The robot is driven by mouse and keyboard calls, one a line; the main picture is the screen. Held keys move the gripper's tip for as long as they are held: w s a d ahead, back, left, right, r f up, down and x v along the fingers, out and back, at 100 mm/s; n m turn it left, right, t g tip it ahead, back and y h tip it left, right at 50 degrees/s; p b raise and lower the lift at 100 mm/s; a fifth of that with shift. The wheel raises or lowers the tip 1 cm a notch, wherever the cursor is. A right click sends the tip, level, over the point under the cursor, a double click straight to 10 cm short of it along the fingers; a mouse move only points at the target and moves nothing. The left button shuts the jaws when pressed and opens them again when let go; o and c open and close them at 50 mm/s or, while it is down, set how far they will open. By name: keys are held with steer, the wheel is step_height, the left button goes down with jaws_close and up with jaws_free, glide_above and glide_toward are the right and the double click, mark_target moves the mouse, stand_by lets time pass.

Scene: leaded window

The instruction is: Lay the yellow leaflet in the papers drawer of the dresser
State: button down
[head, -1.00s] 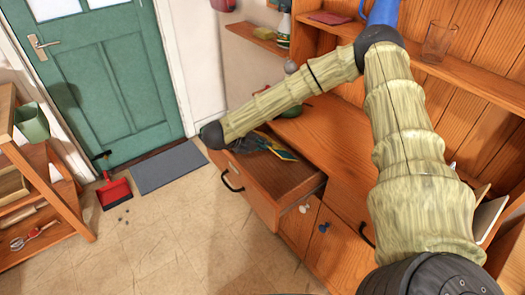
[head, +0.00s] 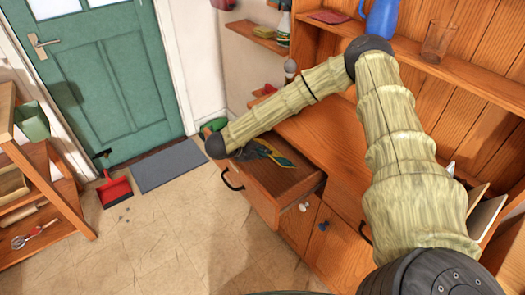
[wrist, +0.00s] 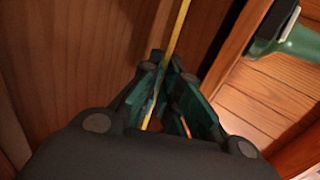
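The yellow leaflet shows in the wrist view as a thin strip (wrist: 177,35), seen nearly edge-on between the fingers of my gripper (wrist: 168,75). The fingers are closed in on it. In the head view my gripper (head: 264,152) is low over the back left part of an open drawer (head: 290,184) of the dresser (head: 330,140). My forearm hides part of this drawer. I cannot tell whether the leaflet touches the drawer's bottom, and no label on the drawer can be read.
A green object (head: 214,126) sits behind my wrist; a green item also shows at the wrist view's upper right (wrist: 300,45). A blue jug (head: 381,18) and a glass (head: 438,40) stand on the shelf.

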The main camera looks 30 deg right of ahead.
steer(key=shift+f, duration=0.3)
steer(key=c, duration=1.6)
jaws_free()
steer(key=shift+c, duration=0.2)
steer(key=shift+r, duration=0.1)
steer(key=b+v, duration=0.2)
steer(key=v, duration=1)
steer(key=shift+r+b, duration=0.4)
steer(key=shift+r, duration=0.1)
